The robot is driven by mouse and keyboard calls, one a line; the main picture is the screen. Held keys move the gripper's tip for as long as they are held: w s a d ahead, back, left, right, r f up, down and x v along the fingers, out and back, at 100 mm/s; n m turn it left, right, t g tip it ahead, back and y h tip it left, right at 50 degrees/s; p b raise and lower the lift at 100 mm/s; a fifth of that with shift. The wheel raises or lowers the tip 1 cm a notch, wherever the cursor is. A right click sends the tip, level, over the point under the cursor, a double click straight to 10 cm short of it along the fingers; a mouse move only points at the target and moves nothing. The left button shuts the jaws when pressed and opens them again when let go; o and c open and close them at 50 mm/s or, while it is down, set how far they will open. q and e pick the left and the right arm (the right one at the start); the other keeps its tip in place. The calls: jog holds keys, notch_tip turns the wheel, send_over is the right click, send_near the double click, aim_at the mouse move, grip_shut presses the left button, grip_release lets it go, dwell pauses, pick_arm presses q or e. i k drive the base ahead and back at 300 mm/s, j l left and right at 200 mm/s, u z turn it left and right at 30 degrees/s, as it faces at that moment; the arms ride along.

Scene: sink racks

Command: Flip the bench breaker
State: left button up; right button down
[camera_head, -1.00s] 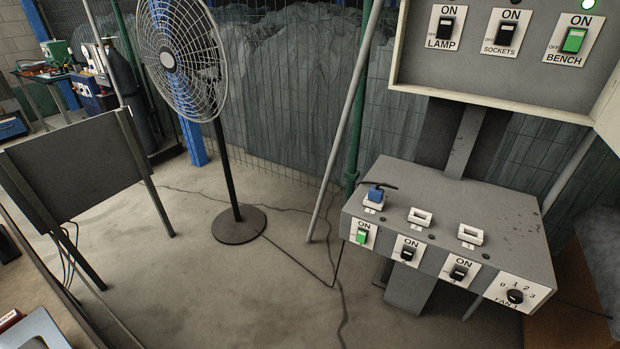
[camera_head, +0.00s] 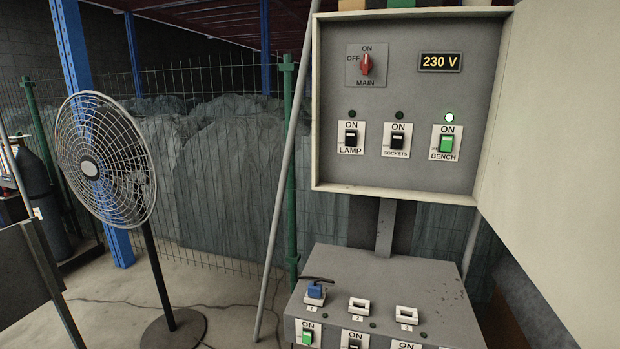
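The bench breaker (camera_head: 446,143) is a green rocker on a white plate marked ON and BENCH. It is the rightmost of three breakers in the open grey panel box (camera_head: 330,183). The round lamp (camera_head: 449,117) above it glows green-white. The lamp breaker (camera_head: 350,138) and the sockets breaker (camera_head: 397,141) are black, with dark lamps above them. A red main knob (camera_head: 366,64) sits at the upper left of the panel, beside a display (camera_head: 440,62) reading 230 V. Neither of my grippers is in view.
A grey bench console (camera_head: 380,268) stands below the panel, with a blue plug (camera_head: 316,291) in socket 1 and a lit green switch (camera_head: 307,337). The panel door (camera_head: 560,150) hangs open at right. A standing fan (camera_head: 104,160) and a leaning pole (camera_head: 276,215) are at left.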

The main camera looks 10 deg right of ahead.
aim_at(447, 141)
jog(key=z, duration=1.3)
